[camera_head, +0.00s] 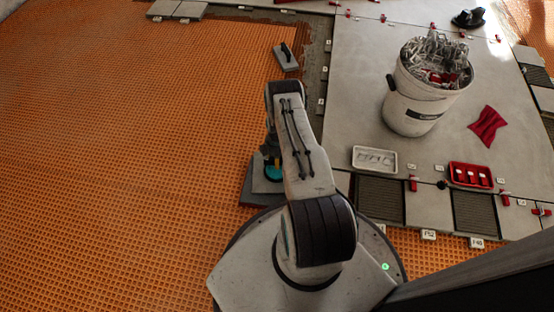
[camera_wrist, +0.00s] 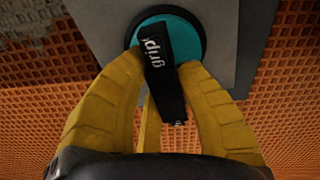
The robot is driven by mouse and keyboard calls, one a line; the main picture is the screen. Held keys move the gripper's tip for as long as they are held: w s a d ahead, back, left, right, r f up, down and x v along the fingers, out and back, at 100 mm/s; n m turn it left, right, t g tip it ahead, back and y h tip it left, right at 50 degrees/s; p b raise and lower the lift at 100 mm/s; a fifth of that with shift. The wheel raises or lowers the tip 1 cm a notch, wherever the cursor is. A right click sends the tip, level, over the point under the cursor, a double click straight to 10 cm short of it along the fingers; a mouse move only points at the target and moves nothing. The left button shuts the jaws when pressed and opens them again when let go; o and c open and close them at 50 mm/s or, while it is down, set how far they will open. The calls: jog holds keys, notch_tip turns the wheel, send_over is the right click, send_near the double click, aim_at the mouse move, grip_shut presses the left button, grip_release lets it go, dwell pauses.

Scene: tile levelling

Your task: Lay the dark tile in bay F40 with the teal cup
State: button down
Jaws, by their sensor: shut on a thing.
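The teal cup (camera_wrist: 190,24) has a black handle (camera_wrist: 165,80) with white lettering. My gripper (camera_wrist: 160,85) is shut on this handle, its yellow fingers around it. In the head view the teal cup (camera_head: 273,173) is partly hidden by my arm. Under the cup is a grey tile (camera_wrist: 218,70), with a darker grey surface (camera_wrist: 258,45) beyond its edge; whether cup and tile touch is unclear. Two dark ribbed open bays lie at right, the left one (camera_head: 380,200) and the right one (camera_head: 475,213). Their labels (camera_head: 428,235) (camera_head: 477,243) are too small to read surely.
A white bucket (camera_head: 405,112) of clips stands on the laid tiles. A white tray (camera_head: 374,159), red tray (camera_head: 470,175) and red cloth (camera_head: 488,125) lie nearby. A grey float (camera_head: 286,58) lies on the orange matting (camera_head: 120,130), which is widely clear at left.

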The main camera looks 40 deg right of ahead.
dwell(0.3)
jog(key=c, duration=0.9)
grip_release()
notch_tip(320, 180, up, 12)
